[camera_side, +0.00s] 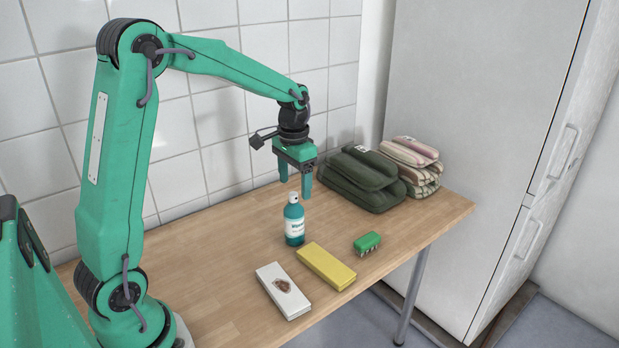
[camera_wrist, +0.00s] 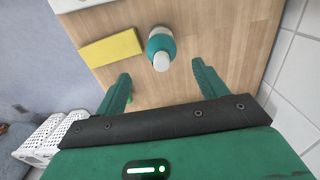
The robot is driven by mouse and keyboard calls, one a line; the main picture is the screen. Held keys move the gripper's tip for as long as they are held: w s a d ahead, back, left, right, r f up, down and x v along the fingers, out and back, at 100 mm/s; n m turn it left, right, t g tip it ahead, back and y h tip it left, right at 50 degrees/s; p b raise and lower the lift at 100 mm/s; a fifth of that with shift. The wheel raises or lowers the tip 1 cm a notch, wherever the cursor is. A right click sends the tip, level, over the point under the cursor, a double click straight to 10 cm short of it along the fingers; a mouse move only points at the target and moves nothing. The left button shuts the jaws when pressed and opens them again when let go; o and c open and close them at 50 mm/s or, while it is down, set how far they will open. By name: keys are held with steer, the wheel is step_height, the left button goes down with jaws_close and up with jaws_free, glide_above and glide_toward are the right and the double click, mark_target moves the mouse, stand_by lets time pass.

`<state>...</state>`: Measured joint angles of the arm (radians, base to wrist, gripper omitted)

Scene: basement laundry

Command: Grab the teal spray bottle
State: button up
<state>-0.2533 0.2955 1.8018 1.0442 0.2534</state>
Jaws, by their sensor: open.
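The teal spray bottle (camera_side: 294,222) stands upright on the wooden table in the side view, with a white label and a pale top. My gripper (camera_side: 295,187) is above and just behind it, pointing down, with its fingers apart and nothing between them. In the wrist view the bottle (camera_wrist: 161,45) shows from above with its white cap toward me. There it lies ahead of the two open fingertips of my gripper (camera_wrist: 160,72), roughly in line with the gap between them. The bottle appears apart from both fingers.
A yellow block (camera_side: 326,266), a white block with a brown mark (camera_side: 284,290) and a green brush (camera_side: 367,242) lie in front of the bottle. Folded dark green cloths (camera_side: 362,180) and striped cloths (camera_side: 411,165) are stacked at the back right. A tiled wall (camera_side: 215,130) stands behind the table.

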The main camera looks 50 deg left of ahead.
mark_target(293, 193)
steer(key=shift+f, duration=0.75)
steer(key=shift+f, duration=0.1)
steer(key=shift+s+a+f, duration=0.15)
steer(key=shift+f, duration=2.3)
steer(key=shift+c, duration=0.4)
jaws_close()
steer(key=shift+r, duration=0.1)
